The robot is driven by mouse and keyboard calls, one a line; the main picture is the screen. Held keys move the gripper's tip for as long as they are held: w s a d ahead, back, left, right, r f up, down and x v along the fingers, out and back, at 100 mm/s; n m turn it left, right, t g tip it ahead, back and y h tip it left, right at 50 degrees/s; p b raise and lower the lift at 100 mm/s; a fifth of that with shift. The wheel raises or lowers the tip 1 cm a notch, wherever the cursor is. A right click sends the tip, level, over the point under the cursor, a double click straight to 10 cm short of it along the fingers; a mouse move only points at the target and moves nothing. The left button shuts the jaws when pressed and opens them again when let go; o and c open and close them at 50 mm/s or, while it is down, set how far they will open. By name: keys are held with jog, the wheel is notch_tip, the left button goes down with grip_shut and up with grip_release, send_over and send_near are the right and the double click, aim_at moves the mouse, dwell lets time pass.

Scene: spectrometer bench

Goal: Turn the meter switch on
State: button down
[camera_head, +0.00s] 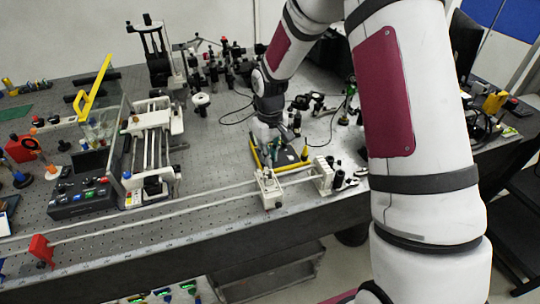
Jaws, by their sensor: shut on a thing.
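A yellow-edged device (255,155), which looks like the meter, lies on the perforated bench behind the white rail. My gripper (280,147) points down over this device and covers much of its face. It appears shut on a small part there. The fingertips are small and partly hidden, so the held part and the switch's position cannot be made out.
White mounts (269,189) on the long rail stand just in front of the device. Optical mounts (222,68) crowd the back. A control box (82,198) with coloured buttons stands at the left front. Open bench (215,150) lies left of my gripper.

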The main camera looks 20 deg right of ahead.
jog(key=c, duration=1.5)
grip_release()
jog(key=shift+c, duration=0.2)
jog(key=shift+r, duration=0.1)
notch_tip(320, 180, up, 12)
jog(key=s+r+m+t, duration=0.3)
jog(key=s+r+t, duration=0.1)
jog(key=s+r, duration=1.4)
jog(key=s+f+t, duration=0.1)
jog(key=s+f, duration=0.1)
jog(key=s, duration=0.8)
jog(key=shift+f+m, duration=0.25)
jog(key=shift+m, duration=0.15)
